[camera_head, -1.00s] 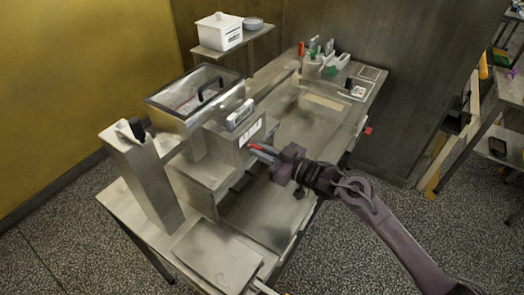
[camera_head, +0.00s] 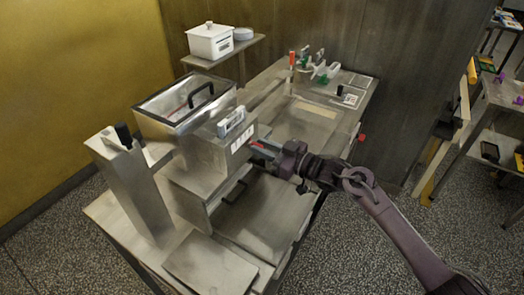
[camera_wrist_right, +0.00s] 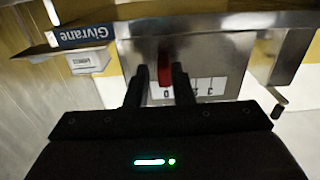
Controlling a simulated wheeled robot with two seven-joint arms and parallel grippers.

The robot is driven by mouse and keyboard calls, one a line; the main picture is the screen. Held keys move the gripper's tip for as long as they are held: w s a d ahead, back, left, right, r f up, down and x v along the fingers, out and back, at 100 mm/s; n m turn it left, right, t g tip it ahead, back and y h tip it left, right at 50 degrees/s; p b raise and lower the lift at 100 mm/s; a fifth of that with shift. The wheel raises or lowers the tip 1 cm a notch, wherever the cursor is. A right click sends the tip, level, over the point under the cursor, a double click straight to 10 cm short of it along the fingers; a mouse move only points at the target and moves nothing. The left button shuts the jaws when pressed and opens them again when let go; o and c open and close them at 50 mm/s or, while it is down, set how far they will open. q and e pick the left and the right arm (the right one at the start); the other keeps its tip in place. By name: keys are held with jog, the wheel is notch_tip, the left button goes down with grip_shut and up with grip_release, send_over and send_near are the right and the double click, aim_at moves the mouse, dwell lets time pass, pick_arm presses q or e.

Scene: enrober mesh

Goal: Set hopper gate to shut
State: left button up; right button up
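The hopper (camera_head: 172,118) is a steel box with a clear, dark-framed lid and a black handle. Its front carries a white number scale (camera_head: 241,143), which also shows in the right wrist view (camera_wrist_right: 200,87) with 0 at the left and 3 at the right. A red gate lever (camera_wrist_right: 164,62) stands above the 0 in that view. My right gripper (camera_wrist_right: 159,82) is at the hopper front, its two dark fingers apart on either side of the lever, with gaps visible. In the head view the right gripper (camera_head: 262,150) reaches the panel from the right. My left gripper is out of view.
A label plate (camera_head: 231,123) sits above the scale, reading Givrane in the wrist view. A steel post with a black knob (camera_head: 124,135) stands left of the hopper. A white lidded tub (camera_head: 210,42) is on a back shelf. A red knob (camera_head: 362,138) is on the table's right edge.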

jog(key=shift+o, duration=1.2)
jog(key=shift+w, duration=0.1)
jog(key=shift+f, duration=0.1)
jog(key=b+v, duration=0.2)
jog(key=v, duration=0.6)
jog(key=shift+b, duration=0.4)
